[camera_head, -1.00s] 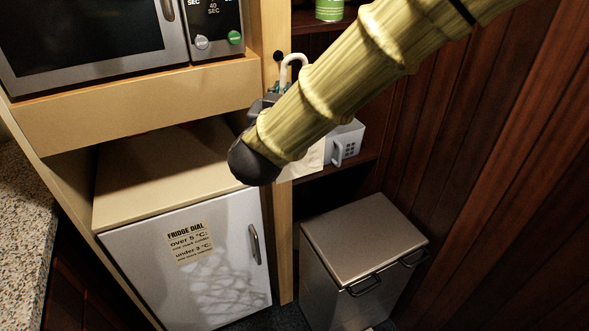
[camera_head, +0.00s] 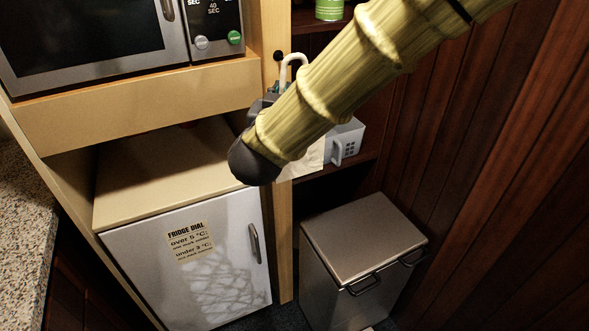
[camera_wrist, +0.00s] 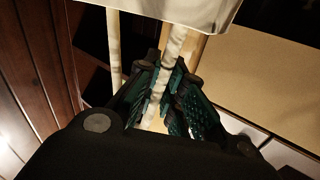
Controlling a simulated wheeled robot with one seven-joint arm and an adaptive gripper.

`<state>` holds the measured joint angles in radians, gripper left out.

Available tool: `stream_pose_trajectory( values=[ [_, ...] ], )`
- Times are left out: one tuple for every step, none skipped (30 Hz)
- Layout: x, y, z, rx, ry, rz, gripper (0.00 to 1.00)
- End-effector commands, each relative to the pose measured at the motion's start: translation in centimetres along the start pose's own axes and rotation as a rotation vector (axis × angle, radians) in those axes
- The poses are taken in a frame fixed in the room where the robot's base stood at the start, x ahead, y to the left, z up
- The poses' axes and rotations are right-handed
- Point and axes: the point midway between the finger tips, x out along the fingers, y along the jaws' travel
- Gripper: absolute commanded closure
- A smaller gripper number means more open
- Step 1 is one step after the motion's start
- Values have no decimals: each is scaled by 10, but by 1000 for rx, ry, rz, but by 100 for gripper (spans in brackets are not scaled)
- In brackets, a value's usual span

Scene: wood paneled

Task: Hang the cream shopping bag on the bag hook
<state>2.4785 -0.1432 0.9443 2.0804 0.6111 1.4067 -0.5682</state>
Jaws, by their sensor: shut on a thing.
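My gripper (camera_wrist: 163,98) has teal ridged finger pads. It is shut on the cream rope handle (camera_wrist: 172,52) of the shopping bag. The bag's pale body (camera_wrist: 178,10) shows at the top edge of the wrist view. In the head view a cream handle loop (camera_head: 292,60) rises above my gripper, and part of the cream bag (camera_head: 309,162) shows below my arm. The rest is hidden behind the arm. The bag hook (camera_head: 278,56) is a small dark knob on the wooden post, just left of the loop. I cannot tell whether the loop is around it.
The wooden post (camera_head: 284,240) stands between the white fridge (camera_head: 215,275) and the metal bin (camera_head: 365,235). A microwave (camera_head: 90,45) is at upper left.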

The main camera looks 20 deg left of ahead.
Motion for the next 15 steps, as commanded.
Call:
stream_pose_trajectory(
  values=[
    [0, 0, 0, 0, 1, 0, 100],
    [0, 0, 0, 0, 1, 0, 100],
    [1, 0, 0, 0, 1, 0, 100],
    [1, -1, 0, 0, 1, 0, 100],
    [1, -1, 0, 0, 1, 0, 100],
    [2, -1, 0, 0, 1, 0, 100],
    [2, -2, 0, 0, 1, 0, 100],
    [3, -2, 0, 0, 1, 0, 100],
    [3, -2, 0, 0, 1, 0, 100],
    [4, -2, 0, 0, 1, 0, 100],
    [4, -3, 0, 0, 1, 0, 100],
    [5, -3, 0, 0, 1, 0, 100],
    [5, -3, 0, 0, 1, 0, 100],
    [6, -4, 0, 0, 1, 0, 100],
    [6, -4, 0, 0, 1, 0, 100]
  ],
)
